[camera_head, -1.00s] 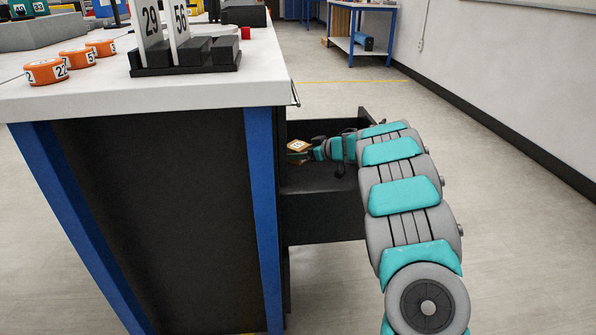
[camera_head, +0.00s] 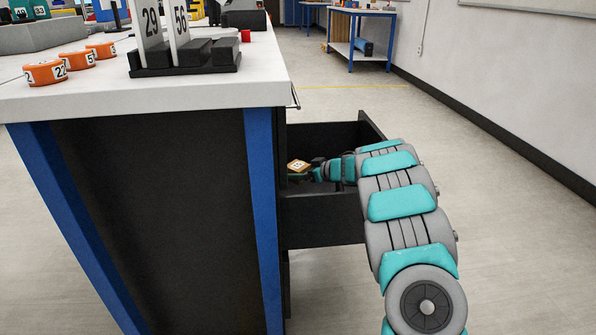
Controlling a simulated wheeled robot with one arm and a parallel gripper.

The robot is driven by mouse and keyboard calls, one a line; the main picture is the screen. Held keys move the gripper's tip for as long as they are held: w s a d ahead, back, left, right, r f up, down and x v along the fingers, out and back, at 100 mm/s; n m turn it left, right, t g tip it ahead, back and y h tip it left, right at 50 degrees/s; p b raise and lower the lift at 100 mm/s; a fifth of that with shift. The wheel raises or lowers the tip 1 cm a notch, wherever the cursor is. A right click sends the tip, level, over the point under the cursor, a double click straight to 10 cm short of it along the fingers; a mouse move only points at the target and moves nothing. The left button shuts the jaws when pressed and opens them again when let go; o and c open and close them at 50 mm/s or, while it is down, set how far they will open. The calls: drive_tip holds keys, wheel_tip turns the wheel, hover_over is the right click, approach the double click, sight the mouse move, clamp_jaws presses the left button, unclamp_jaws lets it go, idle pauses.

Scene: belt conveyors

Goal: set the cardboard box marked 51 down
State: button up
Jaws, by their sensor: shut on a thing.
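The cardboard box (camera_head: 298,166) is small and tan with a white label on top; its number is too small to read surely. My gripper (camera_head: 308,174) is shut on it, and my arm reaches in from the right. The box is inside the open dark drawer (camera_head: 322,220) at the right side of the workbench. Its lower part is hidden, so I cannot tell whether it touches the drawer floor.
The white benchtop (camera_head: 200,92) holds orange round pieces (camera_head: 45,72), a black rack (camera_head: 185,65) with cards 29 and 56, and a small red cube (camera_head: 245,36). The drawer's front and side walls surround my gripper. Open floor lies to the right.

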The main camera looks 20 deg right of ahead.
sight(305, 170)
drive_tip(key=shift+f, duration=0.3)
drive_tip(key=o, duration=1.3)
drive_tip(key=shift+r+b, duration=0.35)
drive_tip(key=shift+r, duration=0.1)
drive_tip(key=p+v, duration=0.1)
drive_tip(key=v, duration=0.6)
drive_tip(key=shift+s+d+r, duration=0.1)
drive_tip(key=shift+s+r, duration=0.15)
